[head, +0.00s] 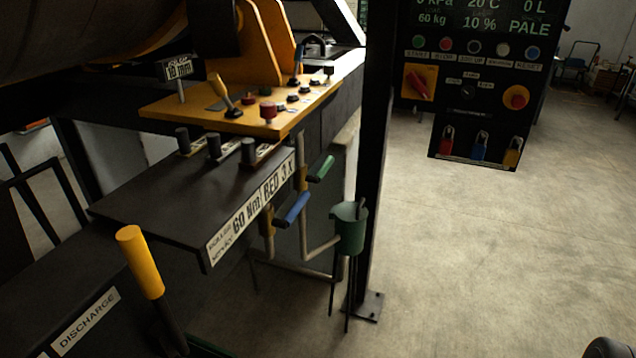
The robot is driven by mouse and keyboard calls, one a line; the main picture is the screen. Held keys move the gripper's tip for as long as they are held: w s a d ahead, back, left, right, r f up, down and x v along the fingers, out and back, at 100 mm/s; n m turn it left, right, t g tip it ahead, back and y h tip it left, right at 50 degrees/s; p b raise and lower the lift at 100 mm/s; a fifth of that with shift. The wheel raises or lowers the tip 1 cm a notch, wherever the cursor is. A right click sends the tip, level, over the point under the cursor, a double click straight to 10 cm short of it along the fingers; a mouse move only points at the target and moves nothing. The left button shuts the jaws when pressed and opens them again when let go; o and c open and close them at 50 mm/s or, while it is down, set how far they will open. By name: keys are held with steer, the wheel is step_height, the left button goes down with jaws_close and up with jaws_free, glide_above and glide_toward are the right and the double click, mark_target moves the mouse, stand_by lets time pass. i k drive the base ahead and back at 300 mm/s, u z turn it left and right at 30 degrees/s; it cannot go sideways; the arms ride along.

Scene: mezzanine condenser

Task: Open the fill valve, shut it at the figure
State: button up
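Two lever valves sit on pipes below the dark shelf: one with a green handle (321,169) and one with a blue handle (292,208). No readable label tells which is the fill valve. Both handles slant up to the right. A green cup-like container (349,228) stands beside the pipes, against the dark post. The display panel (487,22) at the upper right reads 0 L, 20 C, 60 kg, 10 % and PALE; its top line is partly cut off at the frame edge. My gripper is not in view.
A yellow console (245,105) with small levers and knobs is above the dark shelf (165,195). A yellow-gripped lever (139,262) rises near a DISCHARGE label (86,322). The black post (372,170) stands right of the pipes. Open concrete floor (480,250) lies to the right.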

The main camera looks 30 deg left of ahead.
mark_target(285, 223)
steer(key=i, duration=0.35)
steer(key=u, duration=2.7)
steer(key=i, duration=0.5)
steer(key=u, duration=0.05)
